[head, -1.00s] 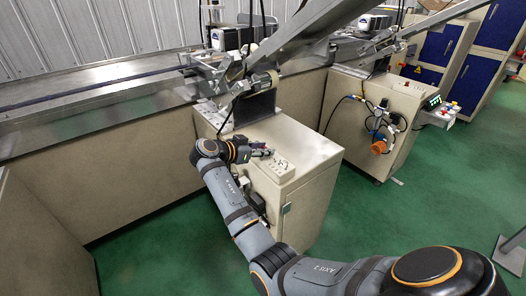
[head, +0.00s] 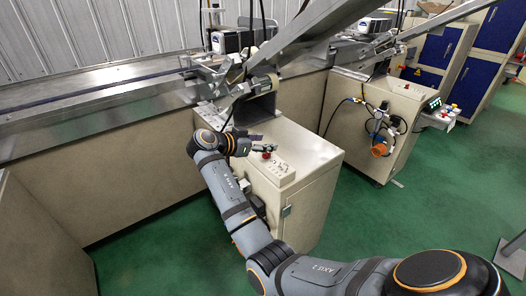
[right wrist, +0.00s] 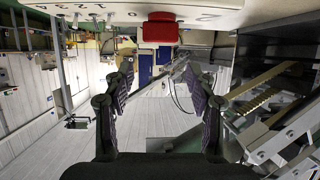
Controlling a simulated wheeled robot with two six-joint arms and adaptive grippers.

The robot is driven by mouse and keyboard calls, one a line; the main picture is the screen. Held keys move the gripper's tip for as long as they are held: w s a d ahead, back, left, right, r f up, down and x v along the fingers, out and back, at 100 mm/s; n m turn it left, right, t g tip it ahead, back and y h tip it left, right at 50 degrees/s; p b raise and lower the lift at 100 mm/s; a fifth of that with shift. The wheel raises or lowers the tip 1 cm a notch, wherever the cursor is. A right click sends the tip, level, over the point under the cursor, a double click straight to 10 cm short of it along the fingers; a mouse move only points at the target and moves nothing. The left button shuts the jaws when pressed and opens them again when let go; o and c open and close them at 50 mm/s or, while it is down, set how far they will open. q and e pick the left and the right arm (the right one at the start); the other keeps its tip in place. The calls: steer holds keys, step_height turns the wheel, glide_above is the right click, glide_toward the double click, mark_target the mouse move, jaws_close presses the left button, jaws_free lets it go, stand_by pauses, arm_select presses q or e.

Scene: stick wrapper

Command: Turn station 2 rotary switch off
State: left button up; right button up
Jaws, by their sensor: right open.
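The switch panel (head: 281,171) is a small pale sloped box with several controls, on top of the near beige cabinet (head: 312,150). A red knob (head: 267,155) sits at its far end; I cannot tell whether it is the station 2 rotary switch. My right gripper (head: 261,143) is open and empty just beyond and above the red knob. In the right wrist view the picture is upside down: the red knob (right wrist: 160,29) is at the top centre, past the spread fingertips (right wrist: 158,74) and apart from them. My left gripper is out of view.
A slanted metal chute (head: 300,40) and a motor bracket rise close behind the gripper. The long metal conveyor (head: 100,85) runs along the wall. A second cabinet (head: 345,110) with cables stands to the right.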

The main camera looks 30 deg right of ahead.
mark_target(263, 159)
step_height(263, 159, up, 6)
steer(key=shift+r, duration=0.2)
stand_by(0.4)
